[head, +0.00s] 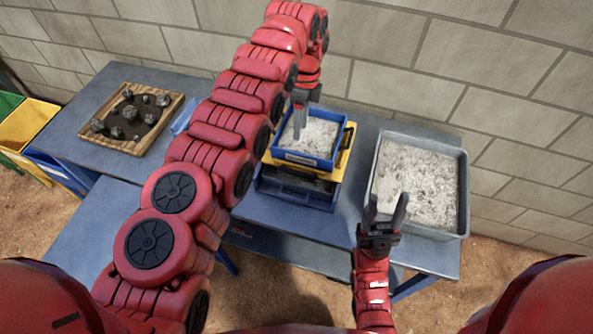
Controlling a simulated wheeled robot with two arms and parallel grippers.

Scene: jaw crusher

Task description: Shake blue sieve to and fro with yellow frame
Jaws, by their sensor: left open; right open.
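The blue sieve (304,160) is a blue-rimmed box holding pale grey grit. It sits on the yellow frame (345,152), which shows along its right and front sides above a dark blue base on the table. My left gripper (298,122) reaches over from the back and points down at the sieve's back left part. Its fingers are open; whether they touch the sieve I cannot tell. My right gripper (385,212) is open and empty, in front of the grey tray's left side.
A grey tray (465,190) of pale grit stands on the right of the blue table (265,212). A wooden tray (165,125) with dark soil and stones lies at left. Yellow (28,122) and green bins stand far left. A block wall (420,60) closes off the back.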

